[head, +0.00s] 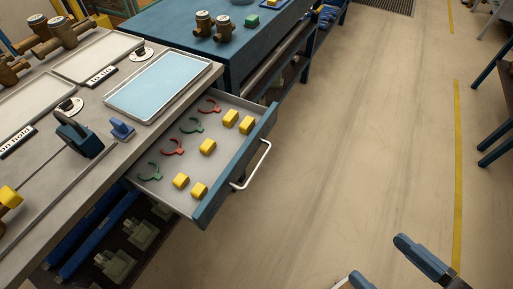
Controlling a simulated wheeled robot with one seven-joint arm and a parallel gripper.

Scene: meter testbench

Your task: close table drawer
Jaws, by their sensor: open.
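The table drawer (238,173) is pulled out from under the grey workbench top and stands open. It has a blue front with a pale bar handle (259,165) facing the aisle. Several yellow blocks (207,146) and several red and green clips (172,147) lie inside it. My gripper (392,266) is at the bottom edge, right of the drawer and well apart from it. Its two fingers are spread with bare floor between them, and the rest of it is cut off by the frame.
The workbench (93,179) carries a light-blue tray (158,84), a blue clamp-like tool (79,136) and brass fittings. A blue bench (175,25) stands behind the drawer. The floor (355,130) right of the drawer is clear up to dark table legs (492,115) at the right edge.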

